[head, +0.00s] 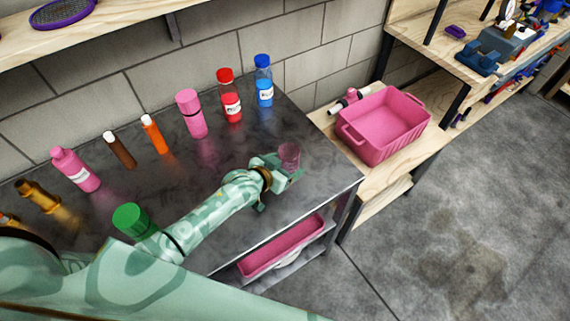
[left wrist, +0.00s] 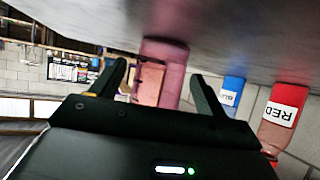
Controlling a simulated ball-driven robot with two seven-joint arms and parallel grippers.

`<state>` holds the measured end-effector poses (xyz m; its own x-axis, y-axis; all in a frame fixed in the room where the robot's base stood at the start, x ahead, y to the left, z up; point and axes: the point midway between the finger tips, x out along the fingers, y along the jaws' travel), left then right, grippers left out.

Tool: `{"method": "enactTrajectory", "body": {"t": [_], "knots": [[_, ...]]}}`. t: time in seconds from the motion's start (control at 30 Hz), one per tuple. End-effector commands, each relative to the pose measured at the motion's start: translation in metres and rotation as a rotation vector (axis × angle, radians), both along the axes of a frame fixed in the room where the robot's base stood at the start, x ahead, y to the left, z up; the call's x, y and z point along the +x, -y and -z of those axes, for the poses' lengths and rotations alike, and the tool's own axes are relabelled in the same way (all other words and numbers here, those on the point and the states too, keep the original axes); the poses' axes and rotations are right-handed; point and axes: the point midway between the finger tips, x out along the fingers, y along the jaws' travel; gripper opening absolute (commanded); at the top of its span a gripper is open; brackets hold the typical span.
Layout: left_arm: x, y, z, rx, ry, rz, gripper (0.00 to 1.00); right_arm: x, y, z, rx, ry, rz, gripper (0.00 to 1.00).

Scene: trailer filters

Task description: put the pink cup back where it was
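The translucent pink cup (head: 289,154) stands on the dark table near its right end. My left gripper (head: 281,171) is low over the table right beside the cup, on its near side. In the left wrist view, which is turned over with the tabletop at the top, the pink cup (left wrist: 172,75) shows between the spread fingertips of my left gripper (left wrist: 160,78). A gap shows on each side of the cup, so the gripper looks open. I cannot tell how deep the cup sits between the fingers. My right gripper is not in view.
A red bottle (head: 229,97), a blue bottle (head: 263,82) and a pink bottle (head: 190,113) stand along the back. More bottles stand to the left, with a green-capped one (head: 131,219) near my arm. A pink tub (head: 384,125) sits on the wooden bench. The table's front right is clear.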

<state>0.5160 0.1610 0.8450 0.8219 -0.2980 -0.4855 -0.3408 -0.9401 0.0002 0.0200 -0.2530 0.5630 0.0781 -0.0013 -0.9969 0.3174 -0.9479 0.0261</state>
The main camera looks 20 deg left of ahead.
Motion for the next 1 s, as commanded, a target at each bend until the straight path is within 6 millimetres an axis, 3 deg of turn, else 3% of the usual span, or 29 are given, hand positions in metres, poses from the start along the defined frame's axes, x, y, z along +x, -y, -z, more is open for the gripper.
{"method": "enactTrajectory", "body": {"t": [0.3,0.7,1.0], "knots": [[-0.003,-0.001,-0.006,0.000,0.000,-0.001,0.74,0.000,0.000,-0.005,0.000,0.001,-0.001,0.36],[-0.074,-0.027,-0.049,0.001,-0.001,0.000,0.74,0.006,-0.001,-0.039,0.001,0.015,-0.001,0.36],[-0.099,-0.036,-0.062,-0.001,0.000,0.000,0.74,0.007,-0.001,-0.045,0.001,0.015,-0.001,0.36]]}}
